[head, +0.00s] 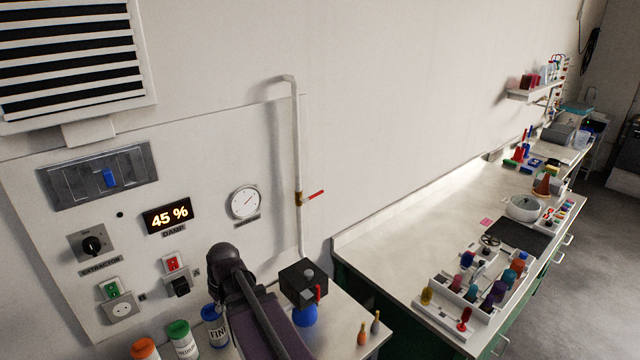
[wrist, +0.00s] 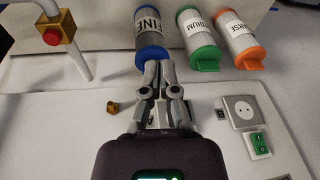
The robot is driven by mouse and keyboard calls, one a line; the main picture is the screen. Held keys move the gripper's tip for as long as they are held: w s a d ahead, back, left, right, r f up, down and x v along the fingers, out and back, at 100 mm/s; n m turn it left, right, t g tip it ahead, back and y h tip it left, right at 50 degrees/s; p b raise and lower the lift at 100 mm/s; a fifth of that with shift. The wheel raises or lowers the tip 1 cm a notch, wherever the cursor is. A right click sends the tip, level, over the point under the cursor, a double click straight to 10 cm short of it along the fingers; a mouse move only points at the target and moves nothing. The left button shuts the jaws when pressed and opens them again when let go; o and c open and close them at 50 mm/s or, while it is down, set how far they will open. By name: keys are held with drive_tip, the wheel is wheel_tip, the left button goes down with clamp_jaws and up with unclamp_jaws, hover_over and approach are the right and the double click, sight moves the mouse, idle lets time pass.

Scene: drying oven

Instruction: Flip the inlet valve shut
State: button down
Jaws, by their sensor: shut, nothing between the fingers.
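A brass valve (head: 299,199) with a red lever (head: 315,195) sits on the white vertical pipe (head: 297,140) on the wall. The lever sticks out to the right, across the pipe and slightly upward. In the wrist view a brass block (wrist: 50,24) with a red round end (wrist: 53,36) shows at upper left on a white pipe; I cannot tell for sure that it is the same valve. My gripper (wrist: 165,66) is shut and empty, its tips in front of the blue FINE jar (wrist: 150,40), apart from the brass block. In the head view my arm hides the gripper.
A black box with a red handle (head: 318,293) stands near the pipe's foot. Green (head: 182,338) and orange (head: 145,349) jars stand at the panel's foot. The wall panel carries switches, a gauge (head: 245,202) and a 45 % display (head: 168,216). The wall right of the lever is clear.

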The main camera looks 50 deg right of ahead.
drive_tip(key=w+d+r+t+p, duration=0.25)
drive_tip(key=d+r+p, duration=0.35)
drive_tip(key=d, duration=0.5)
drive_tip(key=m+t+h+p, duration=0.1)
drive_tip(key=t+h+p, duration=0.25)
drive_tip(key=p, duration=0.75)
approach(317, 194)
drive_tip(key=s+d+v, duration=0.1)
drive_tip(key=v, duration=0.5)
drive_tip(key=shift+a+f+t, duration=0.15)
drive_tip(key=shift+a+t, duration=0.1)
drive_tip(key=shift+t, duration=0.05)
drive_tip(key=shift+w, duration=0.1)
drive_tip(key=b+x, duration=0.8)
drive_tip(key=x, duration=0.4)
drive_tip(key=shift+a, duration=0.15)
drive_tip(key=shift+b+x, duration=0.8)
drive_tip(key=shift+x, duration=0.2)
drive_tip(key=shift+f, duration=0.1)
